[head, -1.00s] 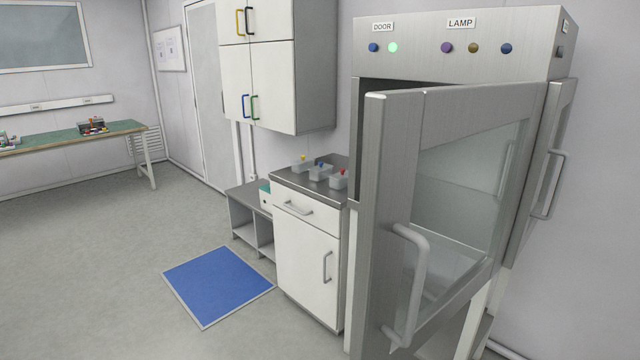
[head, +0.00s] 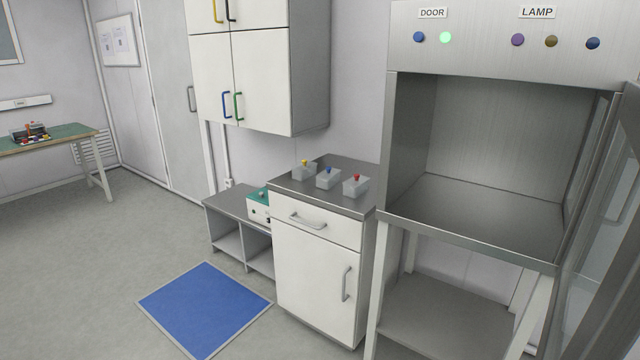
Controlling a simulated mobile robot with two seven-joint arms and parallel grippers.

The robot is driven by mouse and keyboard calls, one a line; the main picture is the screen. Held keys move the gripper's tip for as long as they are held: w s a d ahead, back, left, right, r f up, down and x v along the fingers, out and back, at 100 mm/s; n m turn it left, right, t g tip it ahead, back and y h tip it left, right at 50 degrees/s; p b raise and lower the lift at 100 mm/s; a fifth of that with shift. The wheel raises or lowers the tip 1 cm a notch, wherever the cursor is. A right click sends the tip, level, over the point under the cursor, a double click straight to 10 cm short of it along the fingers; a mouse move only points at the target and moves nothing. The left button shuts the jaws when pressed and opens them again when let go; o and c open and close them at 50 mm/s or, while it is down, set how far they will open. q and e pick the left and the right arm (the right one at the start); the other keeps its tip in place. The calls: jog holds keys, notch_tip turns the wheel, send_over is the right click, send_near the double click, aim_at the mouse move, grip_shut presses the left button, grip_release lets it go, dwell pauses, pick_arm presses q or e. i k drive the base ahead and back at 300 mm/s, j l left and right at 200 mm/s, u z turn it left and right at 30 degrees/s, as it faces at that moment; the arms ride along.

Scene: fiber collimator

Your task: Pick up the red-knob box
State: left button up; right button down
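The red-knob box (head: 355,188) is a small light-grey box with a red knob on top. It stands on the grey top of the white cabinet, nearest the steel chamber. Beside it to the left stand a blue-knob box (head: 328,179) and a yellow-knob box (head: 304,171) of the same kind. Neither of my grippers shows in the head view.
The steel chamber (head: 512,242) at the right stands open and empty, its glass door (head: 600,235) at the right edge. The white cabinet (head: 312,282) has a drawer and door, both shut. A wall cupboard (head: 262,80) hangs above. A blue mat (head: 205,308) lies on open floor.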

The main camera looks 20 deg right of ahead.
aim_at(347, 191)
jog(key=i+z, duration=0.2)
jog(key=i, duration=0.2)
jog(key=i+j+z, duration=0.15)
jog(key=i, duration=0.25)
jog(key=i+j+z, duration=0.2)
jog(key=i, duration=0.2)
jog(key=i+j+z, duration=0.15)
jog(key=i, duration=0.25)
